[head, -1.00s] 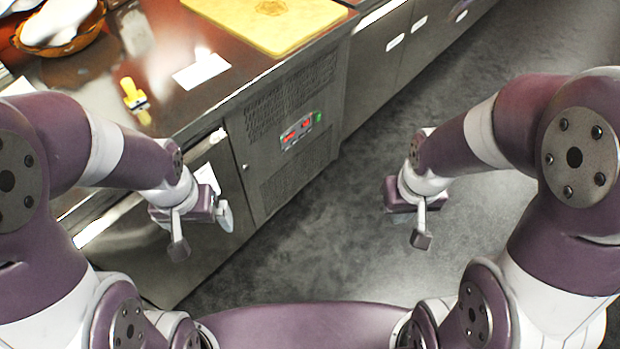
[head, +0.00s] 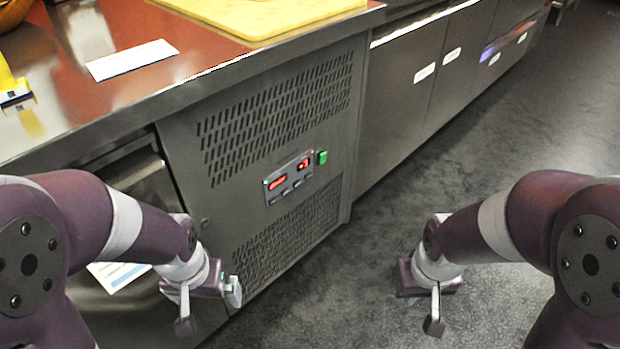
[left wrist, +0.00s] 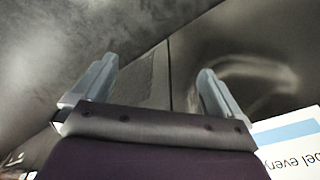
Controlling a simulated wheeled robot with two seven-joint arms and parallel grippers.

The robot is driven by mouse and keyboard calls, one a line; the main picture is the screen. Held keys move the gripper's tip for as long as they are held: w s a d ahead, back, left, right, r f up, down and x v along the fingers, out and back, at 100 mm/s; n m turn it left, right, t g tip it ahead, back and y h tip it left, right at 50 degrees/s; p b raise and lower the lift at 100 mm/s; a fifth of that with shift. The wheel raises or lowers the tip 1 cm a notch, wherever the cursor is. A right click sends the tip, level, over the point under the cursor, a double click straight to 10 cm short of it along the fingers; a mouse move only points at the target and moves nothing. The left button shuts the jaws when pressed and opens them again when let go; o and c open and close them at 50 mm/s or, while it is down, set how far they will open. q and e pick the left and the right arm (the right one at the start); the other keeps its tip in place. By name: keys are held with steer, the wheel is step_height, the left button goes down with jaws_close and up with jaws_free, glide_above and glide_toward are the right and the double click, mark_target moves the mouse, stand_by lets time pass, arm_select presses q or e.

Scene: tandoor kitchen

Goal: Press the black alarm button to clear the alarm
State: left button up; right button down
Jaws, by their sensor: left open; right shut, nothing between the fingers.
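A control panel (head: 288,178) with red lit displays and a row of small dark buttons (head: 291,190) is set in the grey vented front of the counter in the head view. I cannot tell which of these is the alarm button. A green switch (head: 322,157) sits right of the panel. My left gripper (head: 208,306) is open and empty, low and left of the panel, apart from it. Its two fingers also show in the left wrist view (left wrist: 155,85), with nothing between them. My right gripper (head: 434,305) is over the floor, right of the counter; its fingers are small here.
The steel counter top (head: 130,98) carries a yellow board (head: 265,12), a white card (head: 132,60) and a yellow object (head: 12,88) at the left edge. Cabinets (head: 440,75) run back to the right. The grey floor (head: 400,215) is clear.

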arm_select(q)
jaws_close()
stand_by(0.4)
stand_by(1.4)
